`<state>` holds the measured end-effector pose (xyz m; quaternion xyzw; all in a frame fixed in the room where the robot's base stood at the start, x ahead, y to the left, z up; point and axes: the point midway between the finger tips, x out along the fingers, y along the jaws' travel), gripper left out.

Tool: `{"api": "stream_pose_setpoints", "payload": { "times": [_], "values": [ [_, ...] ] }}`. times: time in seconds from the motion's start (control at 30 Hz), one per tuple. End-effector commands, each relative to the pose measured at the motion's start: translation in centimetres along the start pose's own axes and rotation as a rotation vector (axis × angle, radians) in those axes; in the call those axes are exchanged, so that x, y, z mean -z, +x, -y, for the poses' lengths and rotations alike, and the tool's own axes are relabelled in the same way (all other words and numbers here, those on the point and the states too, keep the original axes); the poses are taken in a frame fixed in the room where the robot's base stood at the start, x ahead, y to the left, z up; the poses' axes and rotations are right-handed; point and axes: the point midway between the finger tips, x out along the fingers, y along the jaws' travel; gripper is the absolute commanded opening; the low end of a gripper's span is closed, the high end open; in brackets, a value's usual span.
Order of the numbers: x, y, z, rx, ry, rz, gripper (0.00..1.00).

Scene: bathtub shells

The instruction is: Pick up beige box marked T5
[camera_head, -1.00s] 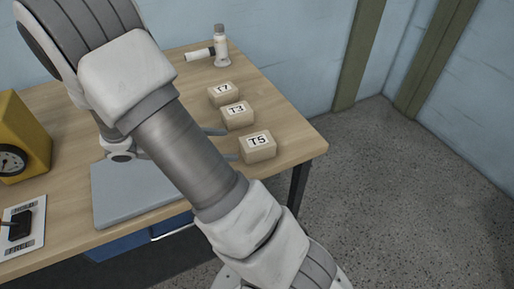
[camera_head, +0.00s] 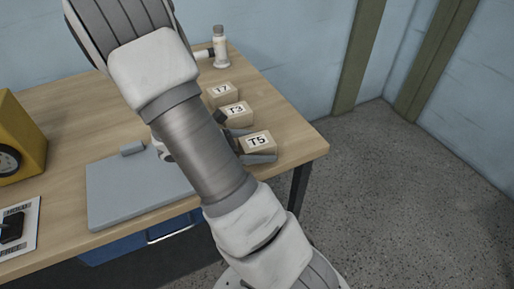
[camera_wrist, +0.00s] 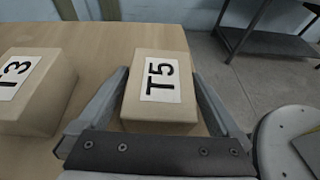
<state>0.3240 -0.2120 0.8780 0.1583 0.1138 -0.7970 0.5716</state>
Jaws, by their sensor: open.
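The beige box marked T5 (camera_head: 257,142) sits on the wooden table near its right front corner. In the wrist view, the T5 box (camera_wrist: 160,105) stands between the two fingers of my gripper (camera_wrist: 158,95). The fingers are open, one on each side of the box. The box still rests on the table. In the head view, my arm hides most of my gripper (camera_head: 248,145), and a grey finger shows at the box's front side.
The box marked T3 (camera_head: 237,113) stands just behind T5, and the T7 box (camera_head: 221,92) behind that. A white bottle (camera_head: 220,50) stands farther back. A grey pad (camera_head: 130,190) lies left of my arm. A yellow device (camera_head: 18,140) is at far left.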

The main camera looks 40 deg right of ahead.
Motion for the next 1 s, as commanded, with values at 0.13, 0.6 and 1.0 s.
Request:
{"api": "stream_pose_setpoints", "payload": {
  "times": [0.13, 0.6, 1.0],
  "values": [
    [-0.01, -0.04, -0.01, 0.000, 0.000, 0.000, 0.91],
    [-0.01, -0.08, -0.03, -0.001, 0.000, 0.000, 0.07],
    [-0.88, -0.45, -0.06, -0.002, 0.002, 0.000, 0.07]
  ]
}}
